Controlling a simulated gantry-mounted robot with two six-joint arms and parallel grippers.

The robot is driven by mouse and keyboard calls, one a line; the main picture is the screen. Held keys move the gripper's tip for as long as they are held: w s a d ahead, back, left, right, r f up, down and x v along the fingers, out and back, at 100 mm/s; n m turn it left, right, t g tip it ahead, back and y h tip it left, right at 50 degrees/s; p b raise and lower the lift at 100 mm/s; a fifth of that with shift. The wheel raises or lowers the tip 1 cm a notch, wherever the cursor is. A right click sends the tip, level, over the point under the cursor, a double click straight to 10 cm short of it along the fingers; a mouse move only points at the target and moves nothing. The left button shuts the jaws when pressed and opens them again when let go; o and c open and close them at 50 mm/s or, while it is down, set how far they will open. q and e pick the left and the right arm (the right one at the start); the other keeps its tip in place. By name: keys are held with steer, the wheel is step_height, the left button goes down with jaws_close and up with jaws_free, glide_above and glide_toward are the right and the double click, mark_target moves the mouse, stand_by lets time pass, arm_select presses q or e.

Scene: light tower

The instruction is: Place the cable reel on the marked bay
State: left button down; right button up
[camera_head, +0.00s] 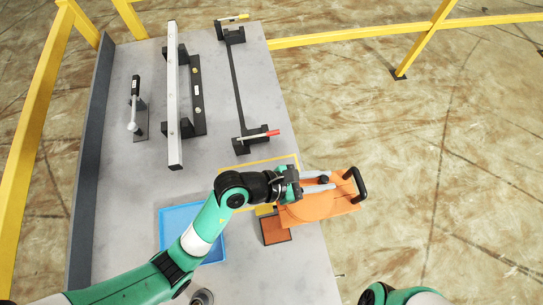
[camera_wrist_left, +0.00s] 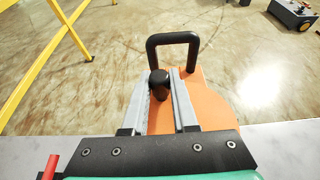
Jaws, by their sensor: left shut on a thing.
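The orange cable reel (camera_head: 305,211), with a black loop handle (camera_head: 361,183) on its outer end, is over the right edge of the grey table in the head view. My left gripper (camera_head: 325,181) is shut on the reel's black knob (camera_wrist_left: 158,84), with a grey finger on each side. The reel's orange body (camera_wrist_left: 210,100) also shows in the left wrist view. The marked bay is a yellow outline (camera_head: 257,163) on the table, left of the reel, partly hidden by my left arm. My right gripper is out of view.
A blue tray (camera_head: 168,225) and a small orange-brown block (camera_head: 276,229) are on the table near my left arm. Yellow rails (camera_head: 400,30) stand beyond.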

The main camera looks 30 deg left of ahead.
arm_select(q)
steer(key=shift+w+d+r, duration=0.1)
steer(key=shift+d+r, duration=0.05)
steer(key=shift+r, duration=0.05)
steer(key=w+a+f+b, duration=0.3)
steer(key=a+f+b, duration=0.3)
steer(key=a+f, duration=0.7)
steer(key=shift+a, duration=0.45)
steer(key=shift+f, duration=0.1)
steer(key=c, duration=1.1)
jaws_free()
steer(key=shift+s+f+b, duration=0.1)
steer(key=shift+f+b, duration=0.1)
steer(key=shift+b, duration=0.1)
steer(key=o, duration=0.4)
